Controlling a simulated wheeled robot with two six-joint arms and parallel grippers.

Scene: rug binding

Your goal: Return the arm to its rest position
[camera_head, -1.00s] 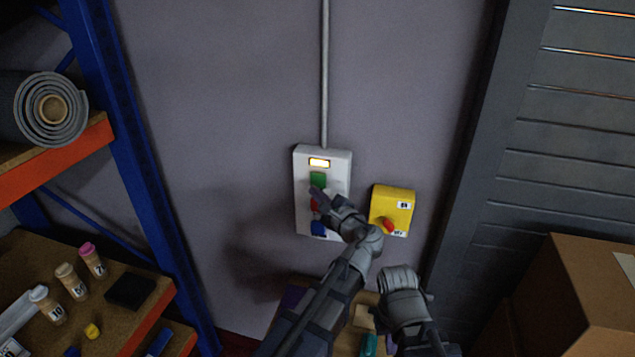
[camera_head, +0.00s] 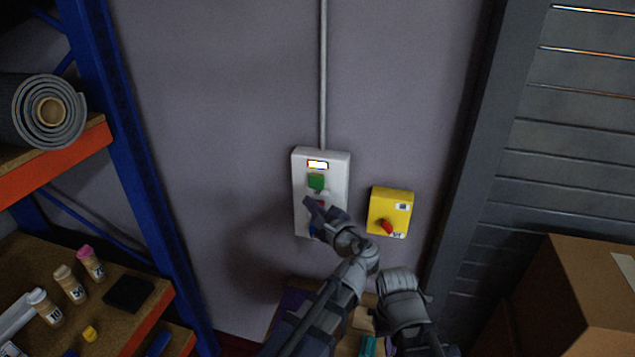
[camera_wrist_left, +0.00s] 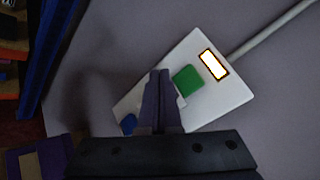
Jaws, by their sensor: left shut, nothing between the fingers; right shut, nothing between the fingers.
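My left gripper (camera_head: 312,205) is shut and empty in front of the lower half of the white control box (camera_head: 300,185) on the wall. In the left wrist view its closed fingers (camera_wrist_left: 160,82) overlap the box (camera_wrist_left: 215,105). The box has a lit window (camera_head: 318,165), a green button (camera_head: 316,182), a red button partly hidden behind the gripper, and a blue button (camera_wrist_left: 128,123). Whether the fingers touch the box I cannot tell. My right arm (camera_head: 403,300) is low in the head view, right of the left arm; its fingertips are not clearly visible.
A yellow box (camera_head: 391,205) with a red knob (camera_head: 386,227) is right of the control box. A blue rack (camera_head: 140,170) with a rolled rug (camera_head: 48,112) and several bottles stands left. A cardboard box (camera_head: 575,290) is at the right.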

